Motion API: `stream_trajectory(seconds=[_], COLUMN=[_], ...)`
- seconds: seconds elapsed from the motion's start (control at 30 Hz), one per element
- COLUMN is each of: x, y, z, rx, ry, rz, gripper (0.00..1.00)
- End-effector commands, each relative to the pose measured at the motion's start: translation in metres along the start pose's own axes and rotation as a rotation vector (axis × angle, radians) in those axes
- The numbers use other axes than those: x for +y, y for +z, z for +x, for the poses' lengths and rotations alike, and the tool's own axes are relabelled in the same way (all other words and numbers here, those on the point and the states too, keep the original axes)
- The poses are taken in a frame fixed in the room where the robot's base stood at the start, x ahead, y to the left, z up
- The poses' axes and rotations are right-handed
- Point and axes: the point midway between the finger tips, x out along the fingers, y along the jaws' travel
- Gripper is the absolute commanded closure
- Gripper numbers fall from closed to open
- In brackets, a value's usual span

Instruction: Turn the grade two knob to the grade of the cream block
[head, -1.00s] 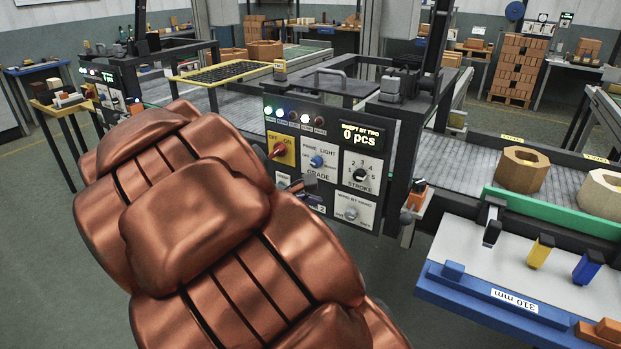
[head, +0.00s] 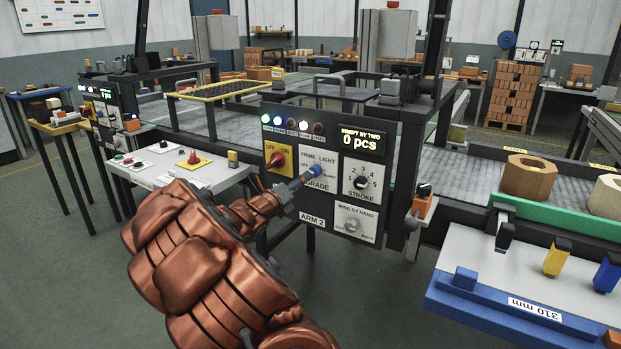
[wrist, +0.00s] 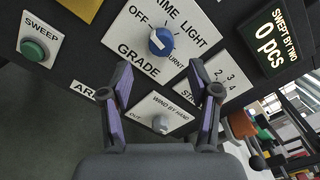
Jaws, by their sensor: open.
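The blue grade knob (head: 315,171) sits on a white plate labelled GRADE on the ARM 2 panel. It also shows in the wrist view (wrist: 161,41), with OFF, LIGHT and other labels around it; its exact setting is hard to read. My gripper (wrist: 160,76) is open and empty, its fingers spread below the knob in the wrist view. In the head view, my gripper (head: 298,187) is just left of and below the knob, partly hidden by my arm. A pale cream hexagonal block (head: 606,197) is cut by the right edge, on the belt.
The panel carries a red switch (head: 276,160), a stroke knob (head: 361,182) and a hand-wind knob (head: 352,224) close by. A tan hexagonal block (head: 528,177) stands on the belt. A white control table (head: 150,176) stands left of the panel.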

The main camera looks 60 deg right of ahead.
Motion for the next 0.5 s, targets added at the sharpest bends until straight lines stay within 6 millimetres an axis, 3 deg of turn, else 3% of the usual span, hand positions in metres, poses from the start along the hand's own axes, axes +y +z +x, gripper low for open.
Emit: stream_trajectory(seconds=[0.3,0.5], x=[-0.002,-0.002], y=[-0.001,-0.001], z=[0.045,0.061], rx=[0.003,0.003], ry=[-0.003,-0.002], rz=[0.005,0.003], gripper=[0.39,0.39])
